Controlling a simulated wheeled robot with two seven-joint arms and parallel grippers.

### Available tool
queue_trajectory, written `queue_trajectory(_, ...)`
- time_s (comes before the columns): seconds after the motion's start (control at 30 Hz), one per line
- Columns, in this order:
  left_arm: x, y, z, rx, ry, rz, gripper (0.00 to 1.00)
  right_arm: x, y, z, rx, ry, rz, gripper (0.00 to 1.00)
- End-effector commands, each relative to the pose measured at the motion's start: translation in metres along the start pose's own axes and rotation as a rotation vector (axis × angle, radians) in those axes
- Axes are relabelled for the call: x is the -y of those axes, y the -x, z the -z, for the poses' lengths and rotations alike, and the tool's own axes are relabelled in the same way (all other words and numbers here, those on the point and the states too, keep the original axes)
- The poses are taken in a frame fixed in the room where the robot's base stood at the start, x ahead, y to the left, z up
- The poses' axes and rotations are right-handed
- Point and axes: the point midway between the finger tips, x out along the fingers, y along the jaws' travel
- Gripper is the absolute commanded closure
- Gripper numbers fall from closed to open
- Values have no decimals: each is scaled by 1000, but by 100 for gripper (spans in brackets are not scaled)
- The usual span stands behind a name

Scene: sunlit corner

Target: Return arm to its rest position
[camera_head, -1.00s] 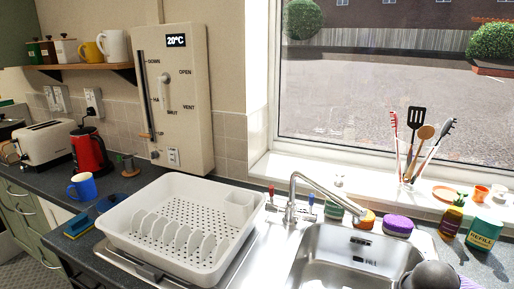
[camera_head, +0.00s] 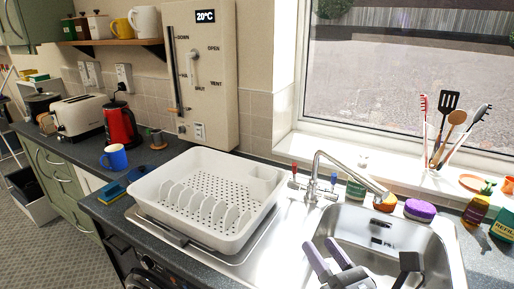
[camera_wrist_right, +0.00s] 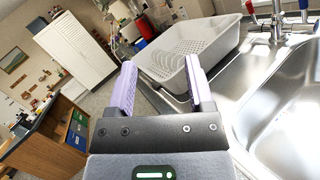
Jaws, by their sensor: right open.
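My right gripper (camera_head: 320,243) is at the bottom of the head view, in front of the left part of the sink. Its two purple fingers are apart, with nothing between them. In the right wrist view the gripper (camera_wrist_right: 160,65) also shows open and empty, in front of the white dish rack (camera_wrist_right: 212,35) and beside the sink (camera_wrist_right: 285,105). In the head view the dish rack (camera_head: 160,185) sits on the drainer to the gripper's left, empty. My left gripper is not in view.
The tap (camera_head: 345,165) arches over the back of the sink (camera_head: 440,235). A utensil holder (camera_head: 432,160) stands on the sill. A wall heater (camera_head: 210,70) hangs behind the rack.

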Motion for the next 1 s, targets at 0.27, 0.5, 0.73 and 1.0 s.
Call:
queue_trajectory(0.27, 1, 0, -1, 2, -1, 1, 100, 79, 125, 72, 482, -1594, 1071, 33)
queue_trajectory(0.5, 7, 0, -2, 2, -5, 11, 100, 29, 214, 137, 734, -2079, 1758, 33)
queue_trajectory(0.73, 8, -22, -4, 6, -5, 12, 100, 53, 243, 227, 773, -2085, 1956, 33)
queue_trajectory(1.0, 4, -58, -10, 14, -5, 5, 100, 104, 312, 363, 757, -2004, 2057, 33)
